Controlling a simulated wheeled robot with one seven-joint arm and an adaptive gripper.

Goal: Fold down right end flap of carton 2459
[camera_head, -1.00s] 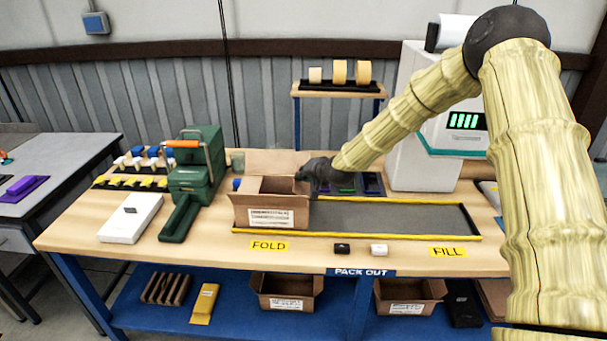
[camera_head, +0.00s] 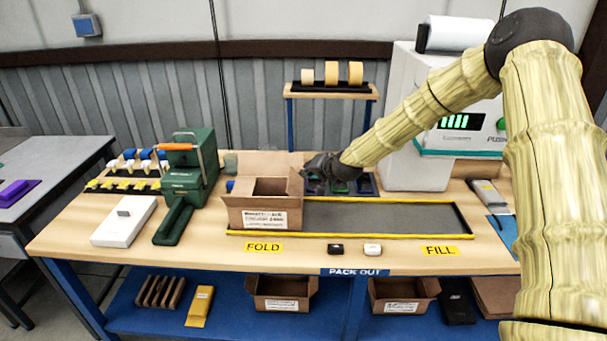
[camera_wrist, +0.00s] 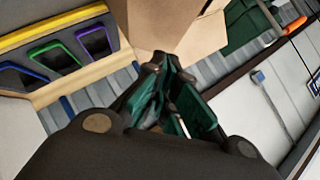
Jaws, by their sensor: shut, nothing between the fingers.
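The brown carton (camera_head: 265,204) with a white printed label stands at the left end of the grey, yellow-edged tray, above the FOLD label. Its back flap stands up behind it, and its right end flap (camera_head: 296,185) stands up at the right side. My gripper (camera_head: 308,172) is just right of that flap, at the carton's upper right back corner. In the wrist view my gripper (camera_wrist: 172,85) has its green-padded fingers drawn together near cardboard panels (camera_wrist: 165,25). Whether the fingertips touch the flap I cannot tell. The carton number is too small to read surely.
The grey tray (camera_head: 390,215) is empty right of the carton. A green tape dispenser (camera_head: 185,180) and a white box (camera_head: 124,220) stand to the left. Colored bins (camera_head: 341,187) lie behind the tray. A white machine (camera_head: 420,150) stands at the back right.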

